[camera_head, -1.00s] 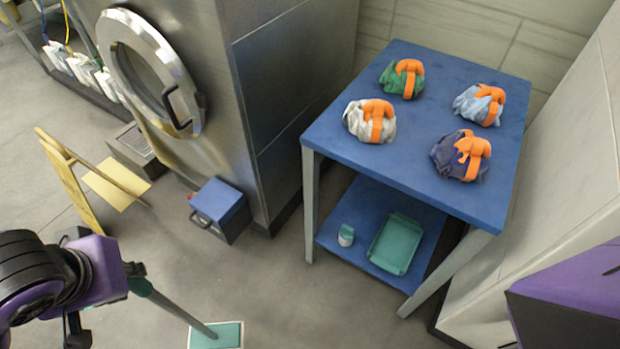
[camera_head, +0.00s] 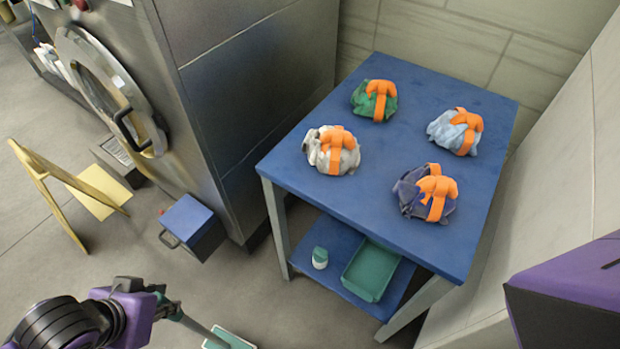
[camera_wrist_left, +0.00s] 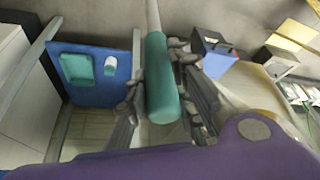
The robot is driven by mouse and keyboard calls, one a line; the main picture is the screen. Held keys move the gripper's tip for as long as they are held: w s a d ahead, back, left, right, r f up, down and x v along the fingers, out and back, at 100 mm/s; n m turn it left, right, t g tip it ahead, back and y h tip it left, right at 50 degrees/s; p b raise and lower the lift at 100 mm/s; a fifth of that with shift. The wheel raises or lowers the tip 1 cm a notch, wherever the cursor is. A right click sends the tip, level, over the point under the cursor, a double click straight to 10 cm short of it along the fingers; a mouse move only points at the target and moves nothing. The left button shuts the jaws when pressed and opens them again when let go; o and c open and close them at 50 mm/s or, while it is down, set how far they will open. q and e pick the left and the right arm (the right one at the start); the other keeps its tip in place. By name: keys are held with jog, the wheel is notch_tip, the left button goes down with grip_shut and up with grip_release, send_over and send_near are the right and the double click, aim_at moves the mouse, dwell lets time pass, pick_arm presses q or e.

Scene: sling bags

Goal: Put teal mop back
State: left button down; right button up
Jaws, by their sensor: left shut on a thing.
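The teal mop (camera_head: 230,340) shows at the bottom of the head view, its flat teal head low near the floor at the frame's edge and its grey pole running up to my left gripper (camera_head: 172,309). In the left wrist view the teal grip of the mop (camera_wrist_left: 160,85) stands between the fingers of my left gripper (camera_wrist_left: 160,100), which is shut on it. The pole continues up past the top of that view. Part of the mop head is cut off by the head view's lower edge. My right gripper is not in view.
A blue table (camera_head: 300,192) holds several bundled sling bags with orange straps. Its lower shelf (camera_head: 330,240) carries a teal tray (camera_head: 371,271) and a small jar (camera_head: 320,258). A steel machine (camera_head: 240,80), a blue box (camera_head: 190,225) and a yellow floor sign (camera_head: 45,190) stand left. Open floor lies between.

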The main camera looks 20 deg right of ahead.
pick_arm(q)
jog(key=w+d+f+m+b, duration=0.1)
jog(key=w+f, duration=0.1)
jog(key=w, duration=0.4)
jog(key=w+d+f+m+b, duration=0.1)
jog(key=w+d+f, duration=0.1)
jog(key=w, duration=0.4)
jog(key=w+a+b+x, duration=0.1)
jog(key=x, duration=0.8)
jog(key=shift+a+h+b, duration=0.3)
jog(key=shift+a+b, duration=0.05)
jog(key=shift+a, duration=0.2)
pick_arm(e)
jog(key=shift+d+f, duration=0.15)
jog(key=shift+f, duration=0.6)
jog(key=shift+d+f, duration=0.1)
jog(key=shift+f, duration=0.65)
pick_arm(q)
jog(key=shift+f, duration=0.15)
jog(key=c, duration=1.5)
grip_release()
jog(key=shift+s, duration=0.15)
